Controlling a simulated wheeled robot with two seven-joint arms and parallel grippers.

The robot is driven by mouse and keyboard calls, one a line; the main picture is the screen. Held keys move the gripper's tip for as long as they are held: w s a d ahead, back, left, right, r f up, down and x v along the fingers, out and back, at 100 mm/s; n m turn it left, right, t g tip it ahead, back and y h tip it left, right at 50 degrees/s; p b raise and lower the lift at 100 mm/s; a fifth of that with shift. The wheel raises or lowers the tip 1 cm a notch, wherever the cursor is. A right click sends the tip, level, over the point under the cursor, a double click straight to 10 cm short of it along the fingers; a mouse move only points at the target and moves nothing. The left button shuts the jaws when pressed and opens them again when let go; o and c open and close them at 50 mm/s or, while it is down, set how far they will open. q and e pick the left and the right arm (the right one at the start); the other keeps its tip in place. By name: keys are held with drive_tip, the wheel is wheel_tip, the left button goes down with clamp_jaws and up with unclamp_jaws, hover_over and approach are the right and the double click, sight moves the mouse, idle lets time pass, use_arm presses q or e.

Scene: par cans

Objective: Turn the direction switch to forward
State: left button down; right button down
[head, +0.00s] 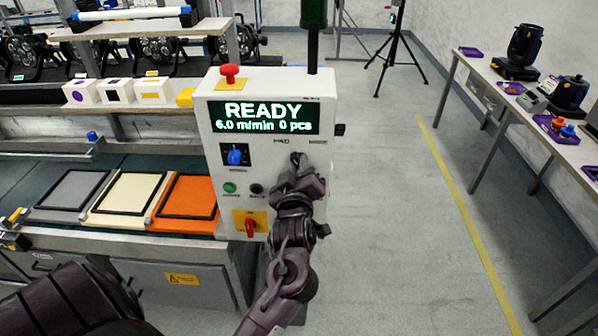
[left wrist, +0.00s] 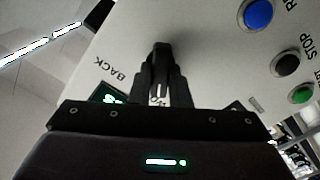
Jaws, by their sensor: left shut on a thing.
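The white control box (head: 213,130) stands in the middle of the head view, with a lit display (head: 265,117) that reads READY, 6.0 m/min and 0 pcs. My left gripper (head: 299,160) is at the upper right of its front panel, below the display. It is shut on the direction switch, which is mostly hidden by the fingers. In the left wrist view the gripper (left wrist: 162,75) is close to the panel, and a BACK label (left wrist: 114,72) shows beside the fingers. I cannot tell which way the switch points. My right gripper is not in view.
Left of the switch are a blue knob (head: 236,155), a green button (head: 230,187) and a black button (head: 256,189). A red switch (head: 250,226) sits below, and a red mushroom button (head: 230,72) on top.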

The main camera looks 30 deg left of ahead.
use_arm(q)
drive_tip(key=shift+n, duration=0.5)
drive_tip(key=c, duration=1.4)
unclamp_jaws()
drive_tip(key=shift+o, duration=0.2)
